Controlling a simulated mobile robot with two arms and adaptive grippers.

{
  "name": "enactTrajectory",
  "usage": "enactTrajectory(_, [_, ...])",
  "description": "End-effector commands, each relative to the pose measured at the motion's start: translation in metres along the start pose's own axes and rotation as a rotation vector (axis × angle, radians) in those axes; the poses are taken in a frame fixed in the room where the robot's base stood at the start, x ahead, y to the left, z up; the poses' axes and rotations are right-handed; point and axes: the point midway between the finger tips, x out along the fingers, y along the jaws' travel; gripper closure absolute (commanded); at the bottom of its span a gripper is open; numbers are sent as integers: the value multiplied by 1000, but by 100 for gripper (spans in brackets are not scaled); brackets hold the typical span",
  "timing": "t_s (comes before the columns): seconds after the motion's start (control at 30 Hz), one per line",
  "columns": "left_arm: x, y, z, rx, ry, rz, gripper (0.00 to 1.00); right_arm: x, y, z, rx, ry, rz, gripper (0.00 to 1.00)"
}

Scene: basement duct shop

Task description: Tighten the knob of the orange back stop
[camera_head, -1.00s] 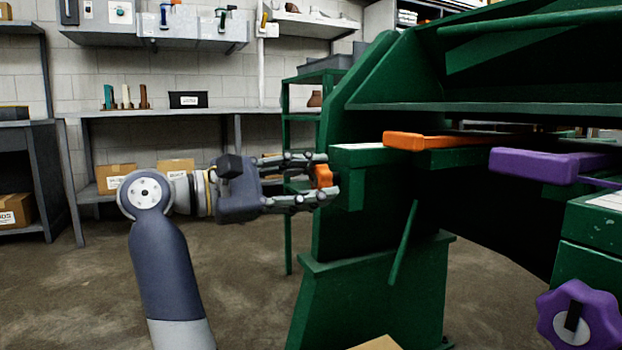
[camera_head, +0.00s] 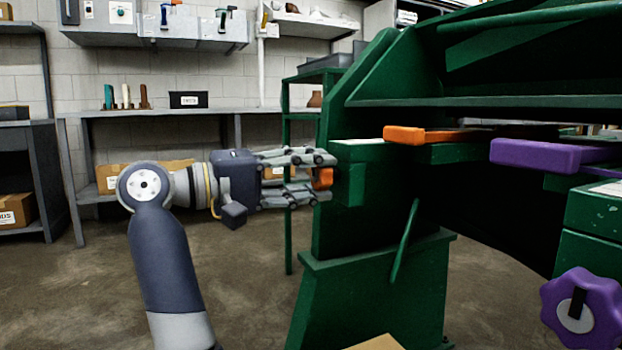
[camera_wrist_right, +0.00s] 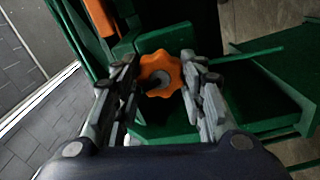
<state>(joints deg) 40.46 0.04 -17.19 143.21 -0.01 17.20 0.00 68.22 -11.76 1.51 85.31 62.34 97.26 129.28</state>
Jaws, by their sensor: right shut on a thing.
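The orange back stop (camera_head: 405,135) is a flat orange block at the left end of the green machine. Its orange lobed knob (camera_head: 322,178) sits on the side of a green block just below and left of it. The knob shows face-on in the right wrist view (camera_wrist_right: 173,66), with a grey centre. My right gripper (camera_head: 320,176) reaches it from the left, its fingers on either side of the knob and shut on it. The fingers hide part of the knob in the head view. My left gripper is in neither view.
A purple block (camera_head: 535,155) and a purple lobed knob (camera_head: 600,300) are on the machine at the right. The green machine frame (camera_head: 365,280) stands close to my right gripper. Shelving with boxes is behind. Open floor (camera_head: 90,290) lies at the left.

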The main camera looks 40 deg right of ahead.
Motion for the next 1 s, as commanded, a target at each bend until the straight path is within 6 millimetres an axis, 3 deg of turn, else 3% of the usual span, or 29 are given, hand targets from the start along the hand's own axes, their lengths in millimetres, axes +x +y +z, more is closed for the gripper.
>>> enactTrajectory(0.4, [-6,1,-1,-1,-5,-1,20,0,-2,1,245,-5,-5,86])
enactTrajectory(1.0, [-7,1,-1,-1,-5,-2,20,0,-2,1,302,-5,-5,86])
